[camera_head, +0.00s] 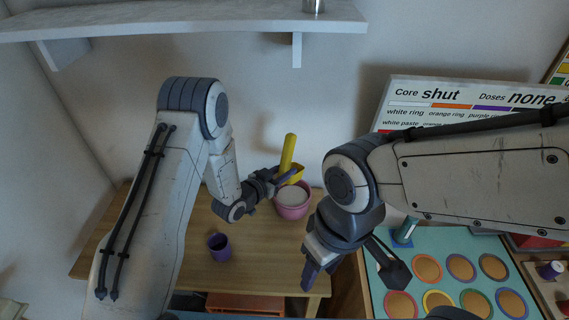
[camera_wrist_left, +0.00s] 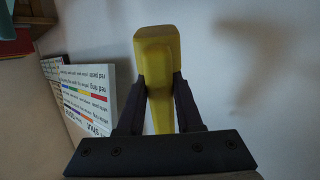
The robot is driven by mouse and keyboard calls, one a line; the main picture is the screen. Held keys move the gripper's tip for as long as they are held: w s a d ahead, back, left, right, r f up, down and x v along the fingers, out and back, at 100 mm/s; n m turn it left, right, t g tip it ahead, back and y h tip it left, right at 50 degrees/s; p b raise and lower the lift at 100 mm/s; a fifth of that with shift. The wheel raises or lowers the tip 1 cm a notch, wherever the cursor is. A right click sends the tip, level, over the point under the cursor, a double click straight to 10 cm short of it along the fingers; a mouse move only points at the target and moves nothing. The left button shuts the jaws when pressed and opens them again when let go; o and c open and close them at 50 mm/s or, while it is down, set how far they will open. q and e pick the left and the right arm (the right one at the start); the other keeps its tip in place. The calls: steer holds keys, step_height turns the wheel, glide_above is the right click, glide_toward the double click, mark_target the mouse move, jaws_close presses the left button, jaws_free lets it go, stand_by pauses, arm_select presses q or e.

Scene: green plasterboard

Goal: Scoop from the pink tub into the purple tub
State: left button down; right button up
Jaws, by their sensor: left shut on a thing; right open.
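The pink tub (camera_head: 292,207) stands on the wooden table and holds white material. The smaller purple tub (camera_head: 219,247) stands nearer and to the left, with a dark inside. My left gripper (camera_head: 283,178) is shut on a yellow scoop (camera_head: 288,152), whose handle points up above the pink tub. The scoop's lower end is at the tub's rim; I cannot tell whether it touches the white material. In the left wrist view the scoop (camera_wrist_left: 157,70) sits between the fingers. My right gripper (camera_head: 345,270) is open and empty, near the table's right edge.
The wooden table (camera_head: 180,240) has free room left of the tubs. A teal board (camera_head: 440,250) with several ringed discs lies at the right, below a printed sign (camera_head: 470,100). A shelf (camera_head: 180,20) hangs above.

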mark_target(285, 184)
arm_select(q)
steer(key=shift+s+d+f+b, duration=0.1)
steer(key=shift+s+f+b, duration=0.05)
steer(key=shift+f+b, duration=2.65)
steer(key=shift+s+f+b, duration=0.1)
steer(key=shift+f+b, duration=1.65)
steer(key=shift+f, duration=1.9)
steer(key=shift+t+h, duration=0.4)
steer(key=shift+t, duration=0.3)
steer(key=shift+w+r+p, duration=0.15)
steer(key=shift+r+p, duration=0.15)
steer(key=shift+r, duration=1.45)
steer(key=shift+w+r+p, duration=0.1)
steer(key=shift+r+p, duration=0.2)
steer(key=shift+r, duration=1.45)
steer(key=shift+t+h, duration=0.5)
steer(key=shift+t, duration=0.1)
steer(key=shift+r+p, duration=0.3)
steer(key=shift+r, duration=2.95)
